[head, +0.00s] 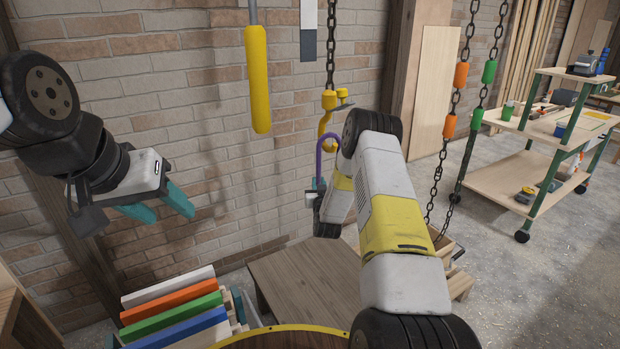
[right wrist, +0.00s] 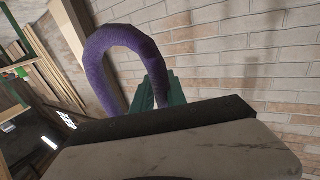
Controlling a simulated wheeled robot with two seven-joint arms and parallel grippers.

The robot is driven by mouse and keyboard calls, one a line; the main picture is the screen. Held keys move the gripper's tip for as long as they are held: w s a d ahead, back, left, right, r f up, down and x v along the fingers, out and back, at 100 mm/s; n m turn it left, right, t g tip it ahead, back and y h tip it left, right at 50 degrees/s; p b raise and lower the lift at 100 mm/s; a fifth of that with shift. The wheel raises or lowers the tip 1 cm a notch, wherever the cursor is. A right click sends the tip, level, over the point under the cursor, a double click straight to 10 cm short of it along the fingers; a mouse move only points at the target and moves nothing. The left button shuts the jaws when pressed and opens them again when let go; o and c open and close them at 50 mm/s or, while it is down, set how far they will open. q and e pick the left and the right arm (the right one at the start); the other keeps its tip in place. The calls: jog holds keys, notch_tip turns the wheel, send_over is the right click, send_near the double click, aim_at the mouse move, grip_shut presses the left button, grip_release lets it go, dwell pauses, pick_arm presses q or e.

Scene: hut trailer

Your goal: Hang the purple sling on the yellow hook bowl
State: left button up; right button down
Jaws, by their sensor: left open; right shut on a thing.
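The purple sling (head: 320,155) is a stiff-looking upright loop, held up in front of the brick wall. My right gripper (head: 318,188) is shut on its lower part, partly hidden by my right arm. In the right wrist view the sling's arch (right wrist: 122,36) rises above the teal fingers (right wrist: 160,92). The yellow hook (head: 326,125) hangs on a dark chain. The sling's top overlaps the hook's lower curve in the head view; I cannot tell whether they touch. The hook is not seen in the right wrist view. My left gripper (head: 165,207) is open and empty at the left.
A yellow cylinder (head: 257,80) hangs left of the hook. Chains with orange and green sleeves (head: 462,75) hang at the right. A wooden table (head: 305,280) and colored boards (head: 170,305) are below. A shelf cart (head: 520,180) stands back right.

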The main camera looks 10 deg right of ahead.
jog(key=shift+w+a+f, duration=0.1)
jog(key=shift+w+f, duration=0.05)
jog(key=shift+f, duration=0.55)
jog(key=shift+w+a+f, duration=0.1)
jog(key=shift+w+f, duration=0.05)
jog(key=shift+f, duration=0.55)
jog(key=c, duration=1.3)
grip_release()
jog(key=shift+o, duration=0.2)
